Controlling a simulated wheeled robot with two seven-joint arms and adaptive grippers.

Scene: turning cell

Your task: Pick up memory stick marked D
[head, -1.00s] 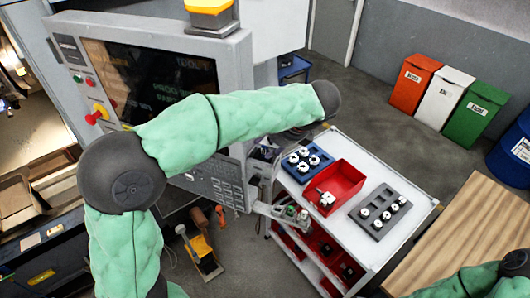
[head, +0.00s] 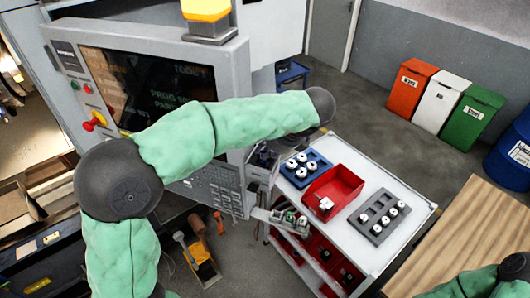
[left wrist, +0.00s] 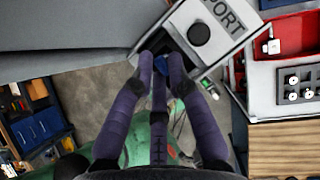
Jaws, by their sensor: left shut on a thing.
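My left gripper (left wrist: 163,66) shows in the left wrist view with its purple fingers drawn together beside a grey box marked PORT (left wrist: 232,20). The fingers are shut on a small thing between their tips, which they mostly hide. It is likely a memory stick, but no letter D can be read. In the head view the left gripper (head: 262,160) is a small dark shape beside the control panel (head: 150,85), partly hidden by my arm. My right gripper is out of view; only part of its arm shows at the lower right.
A white cart (head: 330,235) holds a blue tray (head: 318,180), a red bin (head: 345,180) and a grey tray (head: 375,232) with white-topped parts. A wooden table (head: 460,235) stands right.

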